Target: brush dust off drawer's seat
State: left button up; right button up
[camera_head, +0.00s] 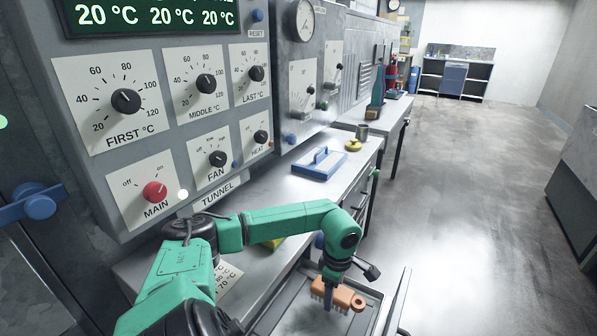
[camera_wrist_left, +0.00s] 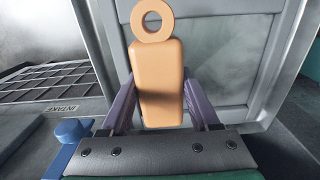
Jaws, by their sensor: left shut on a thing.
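My left gripper (camera_head: 335,276) is shut on an orange brush (camera_head: 345,295). The brush has paler bristles pointing down and hangs over an open grey drawer (camera_head: 395,300) in the lower middle of the head view. I cannot tell whether the bristles touch the drawer. In the left wrist view the orange handle (camera_wrist_left: 158,85), with a ring at its end, stands between the two purple-grey fingers of the left gripper (camera_wrist_left: 160,105). My arm hides part of the drawer and its seat. I cannot make out any dust. My right gripper is not in view.
A grey panel with dials (camera_head: 150,100) rises at the left. On the counter behind the drawer are a blue tray with a handle (camera_head: 320,163), a yellow item (camera_head: 353,145) and a grey cup (camera_head: 362,131). The floor (camera_head: 470,200) at the right is clear.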

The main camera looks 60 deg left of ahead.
pick_arm(q)
notch_tip(320, 180, up, 3)
jog(key=shift+w+f+p, duration=0.1)
jog(key=shift+p, duration=0.65)
jog(key=shift+r+p, duration=0.6)
jog(key=shift+r, duration=0.4)
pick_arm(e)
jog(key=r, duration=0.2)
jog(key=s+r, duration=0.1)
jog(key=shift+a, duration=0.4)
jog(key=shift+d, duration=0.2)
